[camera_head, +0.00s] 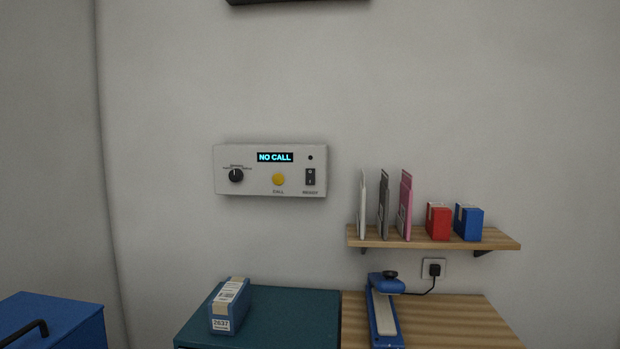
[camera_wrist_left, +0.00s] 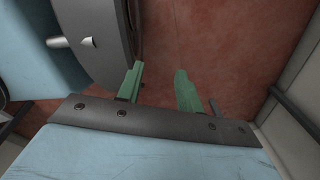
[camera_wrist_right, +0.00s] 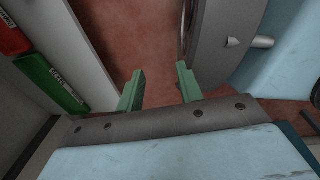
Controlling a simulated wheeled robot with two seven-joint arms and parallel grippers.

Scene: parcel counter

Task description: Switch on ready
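A white control panel (camera_head: 270,170) hangs on the wall. Its display (camera_head: 275,157) reads "NO CALL". The black rocker switch labelled READY (camera_head: 310,177) is at the panel's right, below a small dark lamp (camera_head: 310,157). A yellow CALL button (camera_head: 279,179) sits in the middle and a black knob (camera_head: 236,175) at the left. My left gripper (camera_wrist_left: 160,88) is open and empty over a reddish floor. My right gripper (camera_wrist_right: 158,86) is also open and empty over the floor. Neither gripper shows in the head view, so both are away from the panel.
Below the panel a blue box labelled 2637 (camera_head: 229,307) stands on a teal cabinet top (camera_head: 290,315). A wooden shelf (camera_head: 495,240) with folders and red and blue boxes is at the right. A blue device (camera_head: 384,310) stands on the wooden counter (camera_head: 450,320). The wall around the panel is clear.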

